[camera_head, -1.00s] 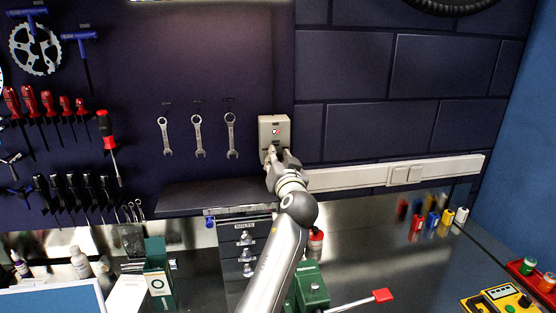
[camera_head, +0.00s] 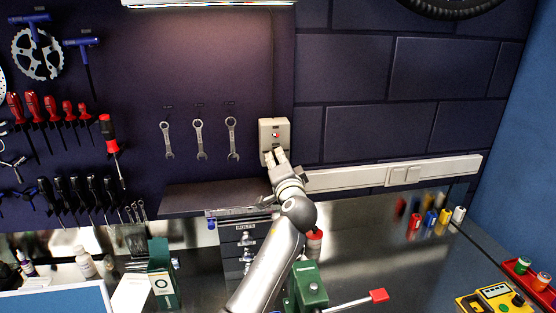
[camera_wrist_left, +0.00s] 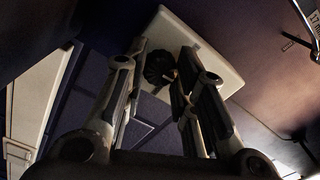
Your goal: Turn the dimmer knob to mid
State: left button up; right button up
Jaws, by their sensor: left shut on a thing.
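My right gripper is not in view.
A lit lamp (camera_head: 210,3) hangs at the top edge. A dark shelf (camera_head: 205,198) is left of my arm, above drawers. A pale wall rail (camera_head: 350,178) runs right of the gripper. A green vise (camera_head: 310,285) stands close to my arm on the bench.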

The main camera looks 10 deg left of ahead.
pick_arm(q)
jog(key=shift+r+m, duration=0.2)
jog(key=shift+m, duration=0.2)
jog(key=o, duration=1)
jog(key=shift+w+d+f, duration=0.1)
jog(key=shift+f, duration=0.05)
jog(key=shift+o, duration=0.2)
jog(key=v, duration=0.7)
jog(key=shift+s, duration=0.3)
jog(key=shift+d, duration=0.1)
